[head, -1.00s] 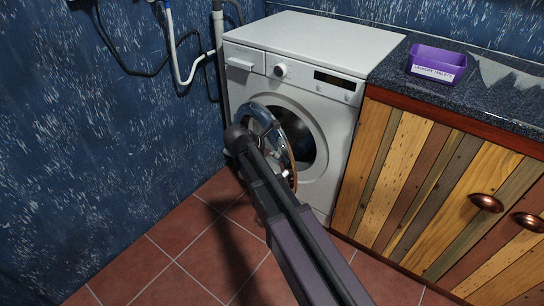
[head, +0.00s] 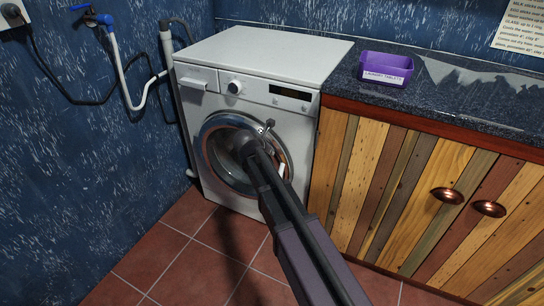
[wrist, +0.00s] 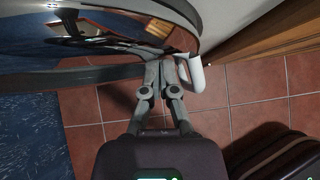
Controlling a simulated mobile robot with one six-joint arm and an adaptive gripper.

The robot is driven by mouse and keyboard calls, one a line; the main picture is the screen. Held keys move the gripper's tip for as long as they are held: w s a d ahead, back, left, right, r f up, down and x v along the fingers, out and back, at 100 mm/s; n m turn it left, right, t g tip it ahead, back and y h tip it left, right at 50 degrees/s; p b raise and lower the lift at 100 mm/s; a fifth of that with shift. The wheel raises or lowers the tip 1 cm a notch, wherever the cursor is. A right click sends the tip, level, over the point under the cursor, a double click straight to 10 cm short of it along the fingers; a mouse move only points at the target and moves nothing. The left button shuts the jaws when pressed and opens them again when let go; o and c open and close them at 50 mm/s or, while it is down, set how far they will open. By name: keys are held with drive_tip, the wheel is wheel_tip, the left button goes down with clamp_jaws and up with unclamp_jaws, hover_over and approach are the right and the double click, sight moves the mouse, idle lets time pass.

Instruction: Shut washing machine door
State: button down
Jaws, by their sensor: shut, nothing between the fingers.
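The white washing machine (head: 262,58) stands against the back wall beside the counter. Its round door (head: 206,150), with a shiny ring and dark glass, lies over the opening, flush or nearly so; I cannot tell whether it is latched. My arm covers part of the door in the head view. In the wrist view the door's curved glass (wrist: 105,38) fills the upper left. My gripper (wrist: 165,62) is shut and empty, its fingertips at the door's rim, right beside the white door handle (wrist: 194,72). Whether they touch is unclear.
A wooden-fronted cabinet (head: 385,190) with copper knobs stands close on the right. A purple laundry tablets box (head: 386,68) sits on its dark counter. A blue wall with a hose (head: 125,75) is on the left. The red tiled floor (head: 190,255) in front is clear.

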drive_tip(key=shift+w+d+r, duration=0.1)
drive_tip(key=shift+w+d, duration=0.15)
drive_tip(key=shift+w, duration=0.1)
idle(0.3)
drive_tip(key=s+a+r+p, duration=0.5)
drive_tip(key=s+r+p, duration=0.2)
drive_tip(key=s, duration=0.3)
drive_tip(key=shift+s, duration=0.35)
drive_tip(key=shift+a, duration=0.15)
drive_tip(key=shift+f, duration=0.1)
idle(0.4)
